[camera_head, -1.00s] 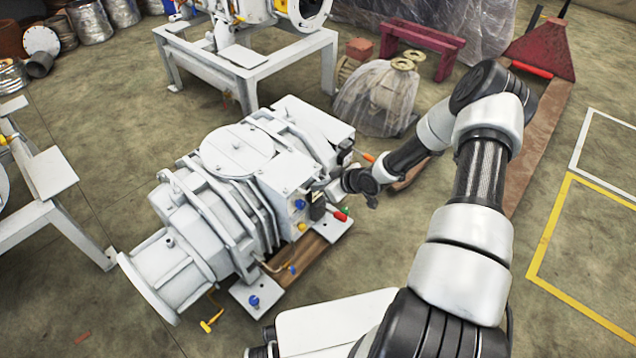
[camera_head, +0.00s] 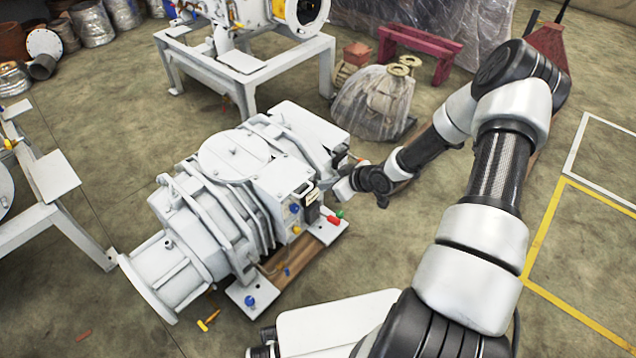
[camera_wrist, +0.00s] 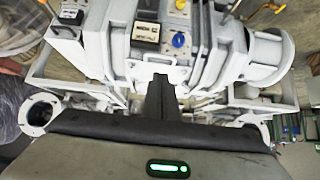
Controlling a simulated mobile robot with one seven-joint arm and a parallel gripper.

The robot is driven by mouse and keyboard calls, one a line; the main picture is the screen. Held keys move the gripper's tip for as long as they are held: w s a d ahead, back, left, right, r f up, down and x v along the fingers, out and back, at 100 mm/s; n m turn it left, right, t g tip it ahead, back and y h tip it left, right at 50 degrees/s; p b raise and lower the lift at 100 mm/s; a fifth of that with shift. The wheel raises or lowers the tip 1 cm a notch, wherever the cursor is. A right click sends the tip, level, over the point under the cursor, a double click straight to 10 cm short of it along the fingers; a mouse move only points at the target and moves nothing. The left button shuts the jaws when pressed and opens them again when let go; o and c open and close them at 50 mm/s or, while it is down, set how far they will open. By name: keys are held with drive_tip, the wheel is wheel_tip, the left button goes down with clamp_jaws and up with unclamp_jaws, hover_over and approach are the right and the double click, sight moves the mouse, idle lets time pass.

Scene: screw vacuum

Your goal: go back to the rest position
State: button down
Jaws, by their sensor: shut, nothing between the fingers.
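The white vacuum pump (camera_head: 225,190) stands on a wooden base with light metal feet on the floor, left of my arm in the head view. Its side carries blue, yellow, red and green fittings and a small black box. My gripper (camera_head: 343,187) is beside the pump's right side, close to the black box. Whether it touches the pump is hard to tell. In the wrist view my gripper (camera_wrist: 160,82) shows as dark fingers together, with nothing between them. The white pump body (camera_wrist: 190,55) fills the space beyond, with a blue knob and a dark label box.
A white stand (camera_head: 250,75) with another machine is at the back. A plastic-wrapped item (camera_head: 375,100) and a dark red bench (camera_head: 420,50) stand behind my arm. Another white frame (camera_head: 45,190) is at the left. Floor at the right, with yellow and white lines, is clear.

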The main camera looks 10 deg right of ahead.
drive_tip(key=s+d+r+m+g+h, duration=0.1)
drive_tip(key=s+d+r+h, duration=0.1)
drive_tip(key=r, duration=0.7)
drive_tip(key=s+d+r+m+h+p, duration=0.1)
drive_tip(key=s+d+r+h, duration=0.15)
drive_tip(key=r, duration=0.55)
drive_tip(key=s+d+r+g+h, duration=0.1)
drive_tip(key=s+d+r+h, duration=0.15)
drive_tip(key=r, duration=0.65)
drive_tip(key=s+a+r+m+h, duration=0.1)
drive_tip(key=s+a+r+m, duration=0.25)
drive_tip(key=s+r, duration=0.6)
drive_tip(key=s+a+r+m+y, duration=0.1)
drive_tip(key=s+a+r, duration=0.2)
drive_tip(key=s, duration=0.4)
drive_tip(key=s+a+r+m+y, duration=0.1)
drive_tip(key=s+a+r, duration=0.25)
drive_tip(key=s, duration=0.25)
wheel_tip(320, 180, up, 20)
drive_tip(key=p, duration=1.9)
drive_tip(key=shift+d+f+p, duration=0.15)
drive_tip(key=shift+f+p, duration=0.1)
drive_tip(key=shift+p, duration=0.15)
